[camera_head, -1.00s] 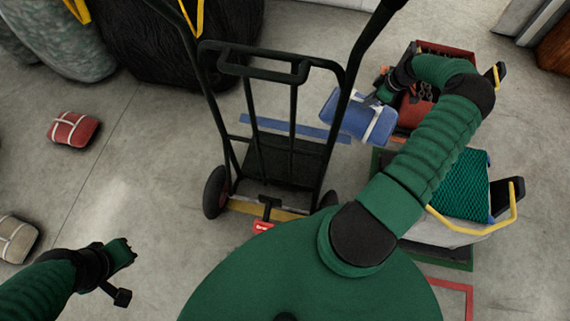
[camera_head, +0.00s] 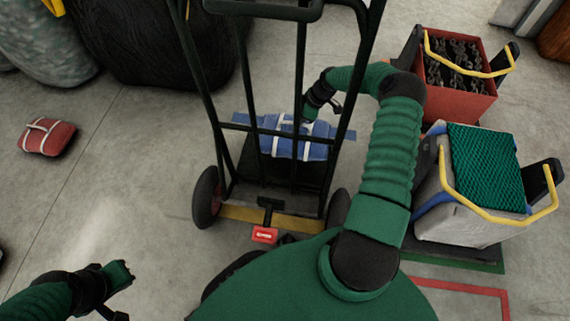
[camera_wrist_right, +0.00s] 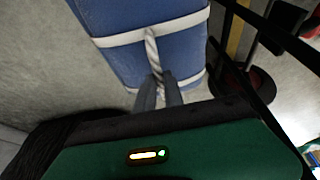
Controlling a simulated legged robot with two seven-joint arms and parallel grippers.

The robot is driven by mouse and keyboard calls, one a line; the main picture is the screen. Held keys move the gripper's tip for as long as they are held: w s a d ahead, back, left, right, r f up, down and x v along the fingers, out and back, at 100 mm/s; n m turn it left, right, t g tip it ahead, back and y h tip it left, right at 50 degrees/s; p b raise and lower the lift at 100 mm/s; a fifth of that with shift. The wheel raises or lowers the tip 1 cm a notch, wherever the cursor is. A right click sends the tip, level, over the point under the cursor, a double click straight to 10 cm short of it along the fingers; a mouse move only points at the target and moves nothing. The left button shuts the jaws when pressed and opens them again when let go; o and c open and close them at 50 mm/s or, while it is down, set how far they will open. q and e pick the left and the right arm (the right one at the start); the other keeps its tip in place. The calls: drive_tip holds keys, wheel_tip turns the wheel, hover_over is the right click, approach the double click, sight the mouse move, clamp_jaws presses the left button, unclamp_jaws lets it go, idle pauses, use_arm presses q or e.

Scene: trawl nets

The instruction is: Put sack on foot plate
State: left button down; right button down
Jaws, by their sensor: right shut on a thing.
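The blue sack (camera_head: 318,150) with white straps shows through the bars of the hand truck in the head view. My right gripper (camera_head: 308,117) is shut on its white rope handle; the handle lies between the fingers (camera_wrist_right: 157,88) in the right wrist view. The sack appears over the far part of the dark foot plate (camera_head: 278,172) and a blue strip (camera_head: 345,134). I cannot tell whether its underside touches the plate. My left gripper (camera_head: 125,274) is at the lower left, away from the sack; its finger opening is unclear.
The black hand truck frame (camera_head: 213,100) stands between me and the sack. A red crate of chain (camera_head: 464,100) and a pale tub with green netting (camera_head: 450,218) stand at the right. A red sack (camera_head: 38,146) lies far left.

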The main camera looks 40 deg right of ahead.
drive_tip(key=shift+w+a+f, duration=0.15)
drive_tip(key=shift+w, duration=0.1)
drive_tip(key=shift+f+b, duration=0.4)
drive_tip(key=shift+b, duration=0.05)
wheel_tip(320, 180, down, 9)
drive_tip(key=b, duration=0.6)
drive_tip(key=shift+r, duration=0.1)
drive_tip(key=c, duration=1.8)
unclamp_jaws()
drive_tip(key=shift+s+a, duration=0.1)
drive_tip(key=shift+c, duration=0.2)
drive_tip(key=o, duration=0.4)
